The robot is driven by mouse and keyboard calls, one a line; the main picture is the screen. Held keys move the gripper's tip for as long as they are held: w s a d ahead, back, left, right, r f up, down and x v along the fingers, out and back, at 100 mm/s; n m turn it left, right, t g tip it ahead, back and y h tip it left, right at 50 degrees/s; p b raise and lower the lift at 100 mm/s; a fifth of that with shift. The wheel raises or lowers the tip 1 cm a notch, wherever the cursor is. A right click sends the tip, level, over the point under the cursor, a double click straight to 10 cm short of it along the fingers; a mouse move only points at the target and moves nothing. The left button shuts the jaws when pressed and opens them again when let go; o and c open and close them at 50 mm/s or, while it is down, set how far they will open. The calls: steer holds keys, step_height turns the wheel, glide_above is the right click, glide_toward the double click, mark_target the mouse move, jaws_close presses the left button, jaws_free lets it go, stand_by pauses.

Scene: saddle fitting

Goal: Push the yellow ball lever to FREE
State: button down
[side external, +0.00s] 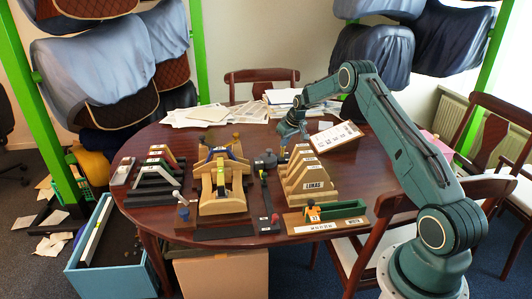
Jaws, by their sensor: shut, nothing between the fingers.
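A small yellowish ball (236,135) shows at the back right of the wooden saddle stand (222,190) in the middle of the table. It looks like the yellow ball lever, but it is too small to be sure. Its shaft and any FREE mark cannot be read. My gripper (282,147) is shut and empty. It points down over the back of the table, to the right of that ball and clearly apart from it. The dark round part (265,160) of a clamp-like device lies below and left of my fingertips.
Wooden arches (307,185) marked LUKAS stand right of the middle. Striped arches (155,178) stand at left. A red ball (275,217) tops a dark strip in front. A tilted label board (335,136) and papers (210,113) lie behind. Chairs surround the table (135,212).

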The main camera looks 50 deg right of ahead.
steer(key=shift+w+d+f, duration=0.35)
steer(key=shift+w+d, duration=0.15)
steer(key=shift+d, duration=0.05)
steer(key=shift+w+d+f, duration=0.3)
steer(key=shift+w+d, duration=0.2)
stand_by(0.6)
steer(key=shift+w+d, duration=0.1)
steer(key=shift+w, duration=0.05)
steer(key=shift+r, duration=0.2)
steer(key=shift+s+a+r, duration=0.1)
steer(key=shift+s+a, duration=0.2)
steer(key=shift+r, duration=0.1)
stand_by(0.3)
steer(key=shift+r, duration=3.4)
